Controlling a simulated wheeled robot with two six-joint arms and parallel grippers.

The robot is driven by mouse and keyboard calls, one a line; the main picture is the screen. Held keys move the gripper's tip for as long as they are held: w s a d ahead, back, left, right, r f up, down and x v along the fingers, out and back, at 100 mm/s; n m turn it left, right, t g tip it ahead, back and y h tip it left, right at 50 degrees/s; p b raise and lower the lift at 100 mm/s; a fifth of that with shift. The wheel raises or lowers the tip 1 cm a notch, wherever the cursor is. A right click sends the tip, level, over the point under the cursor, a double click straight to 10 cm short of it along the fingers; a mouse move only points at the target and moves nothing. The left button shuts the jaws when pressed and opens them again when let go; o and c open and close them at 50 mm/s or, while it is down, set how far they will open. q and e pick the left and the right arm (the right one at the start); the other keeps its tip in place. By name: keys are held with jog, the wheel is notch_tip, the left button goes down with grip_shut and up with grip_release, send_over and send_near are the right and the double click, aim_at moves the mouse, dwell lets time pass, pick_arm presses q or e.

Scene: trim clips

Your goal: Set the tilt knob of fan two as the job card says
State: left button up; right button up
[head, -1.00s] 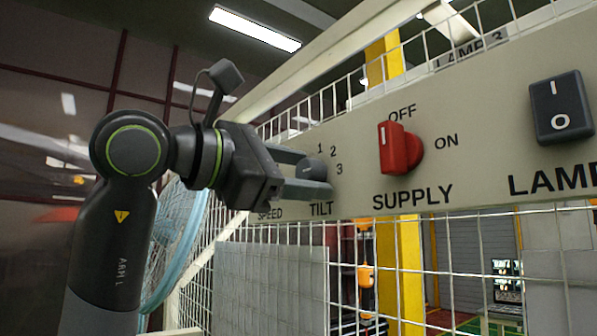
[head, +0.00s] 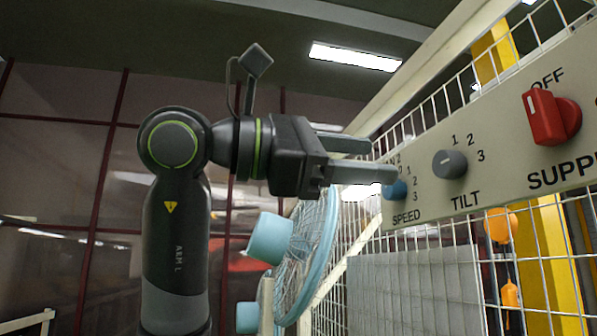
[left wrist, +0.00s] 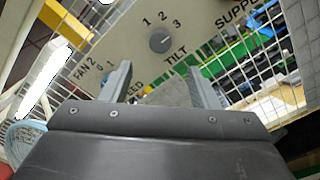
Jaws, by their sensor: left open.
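The grey tilt knob (head: 449,164) sits on the beige panel (head: 520,140) above the word TILT, with the numbers 1, 2 and 3 around it. It also shows in the left wrist view (left wrist: 160,40), beyond the fingers and apart from them. I cannot surely read which number its pale mark points to. My left gripper (head: 383,160) is open and empty, left of the tilt knob and in front of the blue speed knob (head: 396,190), which it partly hides. Its fingers also show in the left wrist view (left wrist: 162,78). My right gripper and the job card are not in view.
A red supply knob (head: 551,117) is to the right on the same panel. The space left of my left arm is clear.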

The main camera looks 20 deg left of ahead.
pick_arm(q)
jog(key=b+v, duration=0.1)
jog(key=v, duration=0.6)
jog(key=shift+b, duration=0.4)
